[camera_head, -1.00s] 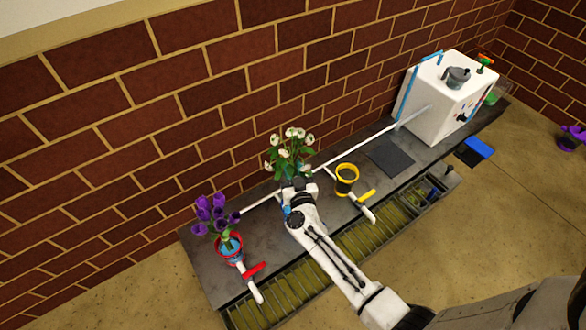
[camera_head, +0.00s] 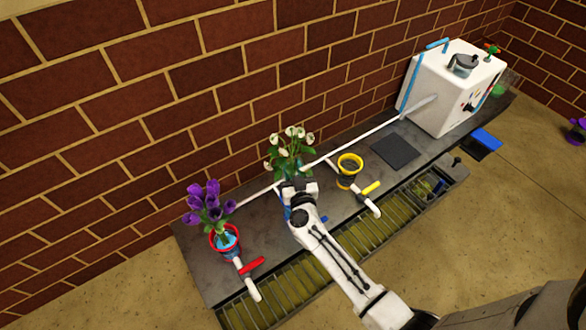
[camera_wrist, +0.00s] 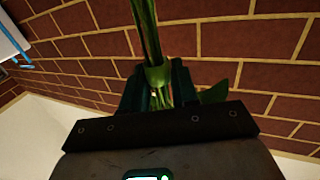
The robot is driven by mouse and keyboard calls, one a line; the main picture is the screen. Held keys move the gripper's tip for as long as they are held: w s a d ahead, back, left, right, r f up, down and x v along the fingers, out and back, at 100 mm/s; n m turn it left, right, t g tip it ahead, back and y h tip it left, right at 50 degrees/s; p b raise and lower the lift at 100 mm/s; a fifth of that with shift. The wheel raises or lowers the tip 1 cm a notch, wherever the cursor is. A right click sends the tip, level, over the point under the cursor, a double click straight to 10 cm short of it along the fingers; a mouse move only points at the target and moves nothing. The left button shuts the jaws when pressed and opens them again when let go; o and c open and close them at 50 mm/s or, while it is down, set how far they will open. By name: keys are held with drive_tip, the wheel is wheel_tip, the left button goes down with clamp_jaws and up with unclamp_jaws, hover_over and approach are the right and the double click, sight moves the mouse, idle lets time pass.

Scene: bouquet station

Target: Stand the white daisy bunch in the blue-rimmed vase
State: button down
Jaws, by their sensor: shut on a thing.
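The white daisy bunch (camera_head: 290,146) stands roughly upright above the tip of my arm, its white heads and green leaves against the brick wall. My gripper (camera_wrist: 157,88) is shut on its green stems (camera_wrist: 150,40), which pass between the dark fingers in the wrist view. In the head view the fingertips are mostly hidden behind my wrist. The blue-rimmed vase is largely hidden behind my arm; only bits of blue (camera_head: 282,213) show beside it. I cannot tell whether the stem ends are inside the vase.
A red-rimmed pot (camera_head: 225,240) with purple flowers (camera_head: 205,202) stands left on the dark bench (camera_head: 200,265). A yellow-rimmed pot (camera_head: 349,166), seemingly empty, stands right. A white pipe (camera_head: 355,141) runs along the wall to a white box (camera_head: 450,90). A slatted trough (camera_head: 300,286) lines the front.

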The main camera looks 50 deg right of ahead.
drive_tip(key=shift+f+b, duration=3.1)
drive_tip(key=shift+f, duration=0.6)
drive_tip(key=shift+f+b, duration=0.35)
drive_tip(key=shift+f, duration=0.2)
drive_tip(key=c, duration=0.8)
unclamp_jaws()
drive_tip(key=p+v, duration=0.4)
drive_tip(key=v, duration=0.6)
drive_tip(key=shift+s+a, duration=0.25)
drive_tip(key=shift+s, duration=0.05)
